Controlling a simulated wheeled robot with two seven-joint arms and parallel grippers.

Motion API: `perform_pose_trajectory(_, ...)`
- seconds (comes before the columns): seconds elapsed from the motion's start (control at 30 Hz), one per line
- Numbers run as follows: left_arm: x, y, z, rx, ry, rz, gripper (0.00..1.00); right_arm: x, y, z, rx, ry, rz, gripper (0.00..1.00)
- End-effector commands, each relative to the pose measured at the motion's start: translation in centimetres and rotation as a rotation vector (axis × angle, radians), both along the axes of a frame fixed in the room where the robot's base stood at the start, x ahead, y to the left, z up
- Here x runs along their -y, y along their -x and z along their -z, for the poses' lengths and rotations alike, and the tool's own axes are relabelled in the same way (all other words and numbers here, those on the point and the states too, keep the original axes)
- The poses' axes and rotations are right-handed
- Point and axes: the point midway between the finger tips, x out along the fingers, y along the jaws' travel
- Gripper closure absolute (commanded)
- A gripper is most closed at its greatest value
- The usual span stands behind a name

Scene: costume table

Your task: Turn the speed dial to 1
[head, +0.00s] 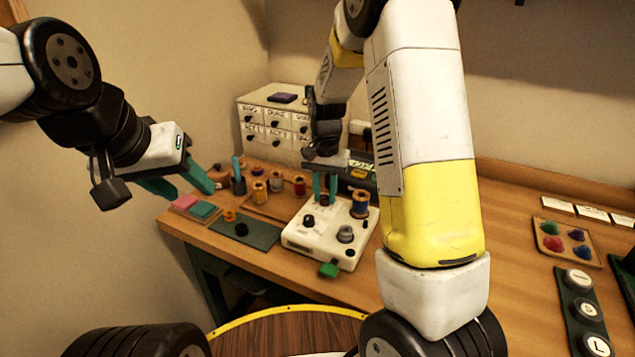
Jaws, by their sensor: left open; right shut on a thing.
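A white machine (323,255) stands on the table with several dials and a blue spool (360,204) on top. My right gripper (325,187) reaches down from above to the back of its top, its teal fingers shut on a small dark knob (325,202). The knob is partly hidden by the fingers, and I cannot read its setting or any marks. A black knob (308,221) and a grey knob (346,234) are nearer the front; I cannot tell from labels which is the speed dial. My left gripper (190,184) is open and empty above the table's left end.
Thread spools (276,181) and a dark cup (238,185) stand behind and left of the machine. A green mat (262,233) lies left of it. A white drawer cabinet (262,128) is at the back. A tray of coloured pieces (547,233) lies right. My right arm hides the middle.

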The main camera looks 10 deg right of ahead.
Motion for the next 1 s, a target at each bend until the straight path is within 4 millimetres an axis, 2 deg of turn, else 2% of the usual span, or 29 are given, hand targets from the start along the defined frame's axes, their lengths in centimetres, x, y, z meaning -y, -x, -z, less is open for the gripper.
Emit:
perform_pose_trajectory(0.4, 0.0, 0.0, 0.0, 0.0, 0.0, 0.0, 0.53, -0.03, -0.03, -0.02, 0.0, -0.001, -0.188, 1.0)
perform_pose_trajectory(0.93, 0.0, 0.0, 0.0, 0.0, 0.0, 0.0, 0.53, -0.03, -0.03, -0.02, 0.0, -0.001, -0.213, 1.0)
perform_pose_trajectory(0.97, 0.0, 0.0, 0.0, 0.0, 0.0, 0.0, 0.53, -0.04, -0.02, -0.02, 0.0, -0.001, -0.213, 0.7)
perform_pose_trajectory(1.0, 0.0, 0.0, 0.0, 0.0, 0.0, 0.0, 0.53, -0.04, -0.02, -0.01, 0.0, -0.001, -0.213, 0.62)
